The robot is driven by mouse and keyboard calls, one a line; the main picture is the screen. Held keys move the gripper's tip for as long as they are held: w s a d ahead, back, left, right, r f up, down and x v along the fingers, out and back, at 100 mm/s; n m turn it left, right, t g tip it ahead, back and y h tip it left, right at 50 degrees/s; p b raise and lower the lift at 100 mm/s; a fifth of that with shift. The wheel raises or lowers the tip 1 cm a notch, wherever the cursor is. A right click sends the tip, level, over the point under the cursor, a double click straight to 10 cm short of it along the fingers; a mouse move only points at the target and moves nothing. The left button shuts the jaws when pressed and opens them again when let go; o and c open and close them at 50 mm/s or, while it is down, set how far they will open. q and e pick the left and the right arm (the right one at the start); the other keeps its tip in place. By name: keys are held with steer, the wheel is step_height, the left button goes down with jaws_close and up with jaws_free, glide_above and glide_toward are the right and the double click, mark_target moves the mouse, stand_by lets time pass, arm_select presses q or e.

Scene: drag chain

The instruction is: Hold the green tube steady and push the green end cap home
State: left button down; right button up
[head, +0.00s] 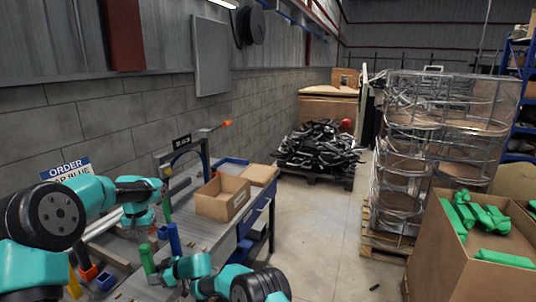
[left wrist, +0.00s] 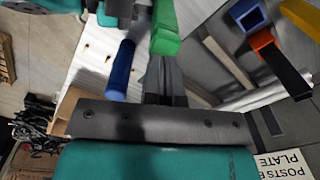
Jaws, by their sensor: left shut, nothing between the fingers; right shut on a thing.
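A green tube (head: 147,259) stands upright near the front of the workbench; its upper part also shows in the left wrist view (left wrist: 166,28). My right gripper (head: 160,268) is shut on the green tube, low in the head view. My left gripper (head: 150,228) is shut and empty above the bench, higher than the tube in the head view. Its closed fingers (left wrist: 160,80) point toward the green tube in the left wrist view; I cannot tell whether they touch it. I cannot make out the green end cap as a separate piece.
A blue tube (head: 174,238) stands beside the green one. Another green piece (head: 166,208) is behind my left gripper. An open cardboard box (head: 222,198) sits further back on the bench. Orange (head: 88,271) and blue (head: 105,282) holders are at the left. A carton (head: 450,265) holds green parts.

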arm_select(q)
steer(key=shift+f, duration=1.15)
stand_by(0.4)
steer(key=shift+r, duration=0.1)
steer(key=shift+r, duration=2.95)
arm_select(e)
steer(key=o, duration=0.8)
steer(key=v, duration=1.2)
